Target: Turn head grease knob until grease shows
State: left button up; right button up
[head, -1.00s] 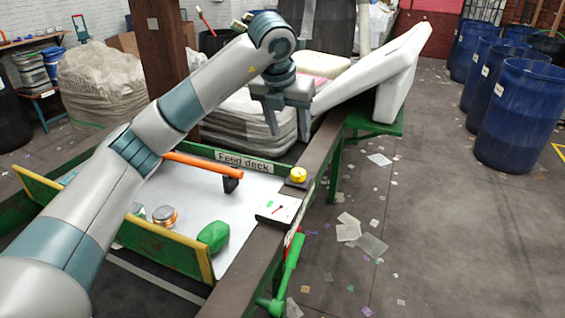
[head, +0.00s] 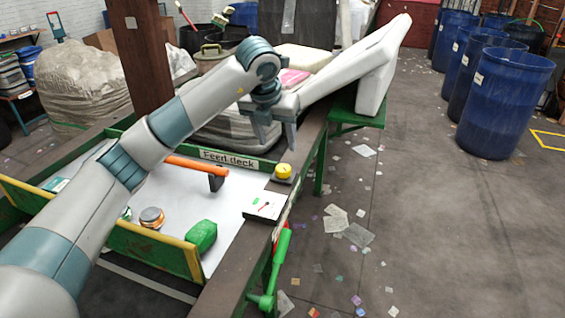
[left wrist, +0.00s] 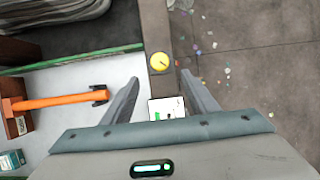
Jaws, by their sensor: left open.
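The yellow round knob (head: 284,170) sits on a dark base on the brown rail beside the feed deck. It also shows in the left wrist view (left wrist: 160,62), with a dark mark on its face. My left gripper (head: 272,142) is open and empty, pointing down above and just behind the knob in the head view. In the left wrist view my left gripper (left wrist: 161,80) has its fingers apart, with the knob ahead between their lines, not touched. A white gauge panel (head: 262,206) with a green mark and a red needle lies on the rail near the knob. No grease can be made out.
The feed deck (head: 235,190) holds an orange-handled hammer (head: 195,167), a green lump (head: 201,236) and a round can (head: 152,217). A green lever (head: 275,270) hangs at the rail's outer side. Blue barrels (head: 505,105) stand right; the floor between has scattered scraps.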

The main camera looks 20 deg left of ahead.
pick_arm(q)
jog(key=p, duration=0.2)
send_near(283, 168)
jog(key=x, duration=0.2)
jog(key=shift+w+f, duration=0.2)
jog(key=shift+f, duration=0.15)
jog(key=p+x, duration=0.1)
jog(key=x, duration=0.4)
jog(key=shift+w+f, duration=0.15)
jog(key=shift+f, duration=0.15)
pick_arm(e)
jog(key=s+d+r+g, duration=0.1)
jog(key=s+d+g, duration=0.1)
jog(key=s, duration=0.5)
jog(key=shift+s+d+r+h, duration=0.3)
jog(key=shift+d+h, duration=0.1)
jog(key=shift+d, duration=0.2)
pick_arm(q)
jog(key=c, duration=1)
